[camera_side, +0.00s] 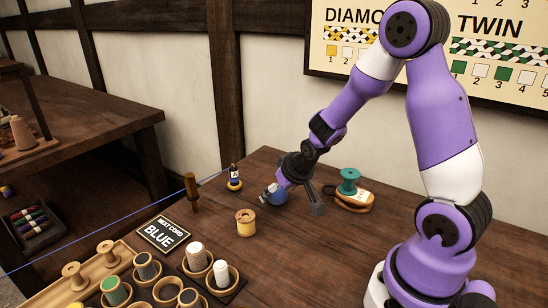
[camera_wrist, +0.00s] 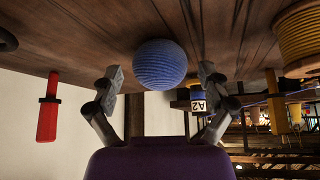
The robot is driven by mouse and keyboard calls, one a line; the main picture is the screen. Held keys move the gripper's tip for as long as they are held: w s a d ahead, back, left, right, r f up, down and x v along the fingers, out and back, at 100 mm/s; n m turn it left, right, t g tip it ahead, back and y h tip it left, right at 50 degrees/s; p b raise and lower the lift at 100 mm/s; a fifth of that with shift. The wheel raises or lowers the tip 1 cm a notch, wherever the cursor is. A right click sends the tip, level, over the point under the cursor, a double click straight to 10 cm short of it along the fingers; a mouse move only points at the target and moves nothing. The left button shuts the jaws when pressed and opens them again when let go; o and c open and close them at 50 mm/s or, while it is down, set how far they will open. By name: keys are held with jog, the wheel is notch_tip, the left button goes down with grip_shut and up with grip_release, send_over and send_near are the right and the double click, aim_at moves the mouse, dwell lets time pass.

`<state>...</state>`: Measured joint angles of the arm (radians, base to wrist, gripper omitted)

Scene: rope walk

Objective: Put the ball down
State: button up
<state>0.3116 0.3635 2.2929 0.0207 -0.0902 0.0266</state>
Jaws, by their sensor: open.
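The blue ball (camera_wrist: 160,64), wound with cord, is between the two fingers of my gripper (camera_wrist: 160,73) in the wrist view, with a gap on each side. It appears to rest on the wooden table. In the side view my gripper (camera_side: 291,201) is low over the table, its fingers spread. The ball (camera_side: 278,197) shows there as a small blue patch, partly hidden by a finger.
A small blue spool (camera_side: 235,180) and a wooden peg (camera_side: 192,192) are farther left. A teal spool (camera_side: 348,183) and a coil (camera_side: 353,203) are right. A sign (camera_side: 163,235) reads BLUE.

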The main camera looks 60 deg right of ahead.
jog(key=shift+r, duration=0.3)
jog(key=s+a+r+n+y, duration=0.2)
jog(key=s+a+r+n, duration=0.2)
jog(key=s+a+r, duration=0.7)
notch_tip(320, 180, up, 4)
jog(key=shift+s+r+g, duration=0.2)
jog(key=shift+s+g, duration=0.1)
jog(key=shift+s, duration=0.65)
